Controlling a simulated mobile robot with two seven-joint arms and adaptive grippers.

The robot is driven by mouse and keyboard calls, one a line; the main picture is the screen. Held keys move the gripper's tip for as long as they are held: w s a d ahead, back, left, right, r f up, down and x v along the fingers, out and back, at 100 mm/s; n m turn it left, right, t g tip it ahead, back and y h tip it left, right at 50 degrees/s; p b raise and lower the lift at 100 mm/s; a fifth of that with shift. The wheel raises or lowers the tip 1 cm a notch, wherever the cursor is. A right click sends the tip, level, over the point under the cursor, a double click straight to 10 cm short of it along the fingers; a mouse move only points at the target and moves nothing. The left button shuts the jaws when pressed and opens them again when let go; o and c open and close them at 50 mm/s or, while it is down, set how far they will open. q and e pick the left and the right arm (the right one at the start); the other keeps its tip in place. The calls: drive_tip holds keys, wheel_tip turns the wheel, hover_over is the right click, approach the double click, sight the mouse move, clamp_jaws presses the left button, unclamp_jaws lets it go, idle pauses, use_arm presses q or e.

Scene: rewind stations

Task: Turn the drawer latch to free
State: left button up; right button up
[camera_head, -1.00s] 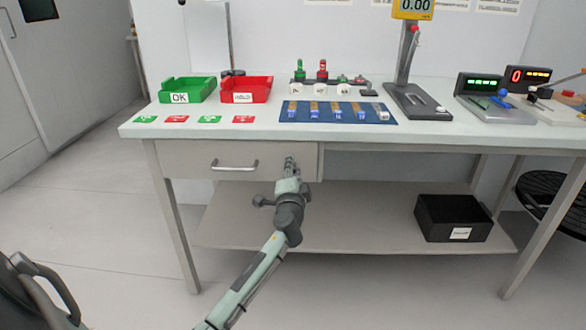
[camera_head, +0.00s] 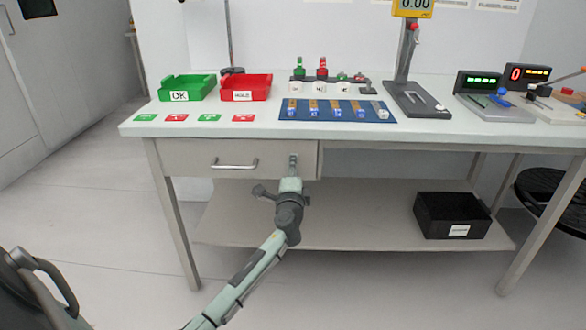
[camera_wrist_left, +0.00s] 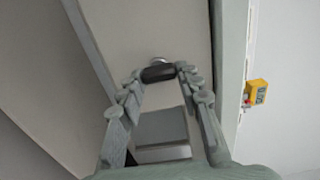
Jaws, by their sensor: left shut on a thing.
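The drawer (camera_head: 190,158) with its silver bar handle (camera_head: 234,164) is closed under the left part of the table. My left gripper (camera_head: 293,160) is at the right end of the drawer front. In the left wrist view, my left gripper (camera_wrist_left: 160,75) has its fingertips on both sides of the dark latch (camera_wrist_left: 158,73) and is shut on it. A round metal piece shows just behind the latch. In the head view the fingers hide most of the latch, and its turned position is hard to tell. My right gripper is not in view.
The table top (camera_head: 420,132) holds a green bin (camera_head: 187,87), a red bin (camera_head: 246,87), a blue mat (camera_head: 385,116) with several small parts, and a stand (camera_head: 415,100). A black bin (camera_head: 452,216) sits on the lower shelf (camera_head: 350,228). A black stool (camera_head: 550,200) stands at right.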

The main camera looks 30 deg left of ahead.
use_arm(q)
drive_tip(key=o, duration=1.2)
drive_tip(key=shift+c, duration=0.2)
drive_tip(key=v, duration=1.2)
drive_tip(key=shift+s, duration=0.1)
